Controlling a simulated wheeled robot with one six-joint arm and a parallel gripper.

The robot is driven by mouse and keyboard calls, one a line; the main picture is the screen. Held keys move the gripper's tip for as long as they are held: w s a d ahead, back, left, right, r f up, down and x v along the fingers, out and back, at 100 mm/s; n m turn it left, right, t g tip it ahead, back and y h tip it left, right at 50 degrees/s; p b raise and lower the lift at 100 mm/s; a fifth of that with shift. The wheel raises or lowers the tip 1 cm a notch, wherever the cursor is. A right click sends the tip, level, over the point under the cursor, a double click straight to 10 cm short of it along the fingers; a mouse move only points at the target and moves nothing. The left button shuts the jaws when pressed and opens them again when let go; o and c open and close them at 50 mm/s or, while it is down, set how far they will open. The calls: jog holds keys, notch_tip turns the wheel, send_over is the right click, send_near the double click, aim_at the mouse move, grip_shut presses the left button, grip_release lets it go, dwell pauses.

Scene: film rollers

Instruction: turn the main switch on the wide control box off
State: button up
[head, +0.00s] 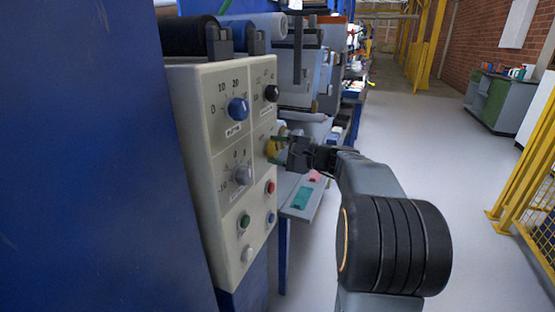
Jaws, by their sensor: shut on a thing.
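The wide control box (203,165) is a cream panel at the left centre of the head view, seen at a slant. A yellow rotary switch (270,149) sits on its right half, below a black knob. I take it for the main switch. My gripper (278,146) reaches it from the right, with its greenish fingertips at the panel. It is shut on the yellow switch. The fingers partly hide the switch, and its pointer position and markings cannot be read.
The box also carries a blue knob (238,108), black knob (271,93), grey knob (242,175), and red (269,187), green (245,221) and white (248,254) buttons. A blue machine wall stands left. A small shelf (302,197) lies below my gripper. The floor at right is clear up to yellow fencing (530,190).

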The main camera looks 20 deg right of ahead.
jog(key=shift+n+b, duration=0.5)
jog(key=shift+n, duration=0.1)
jog(key=o, duration=0.9)
jog(key=shift+o, duration=0.2)
jog(key=p+v, duration=0.3)
jog(key=v, duration=1.1)
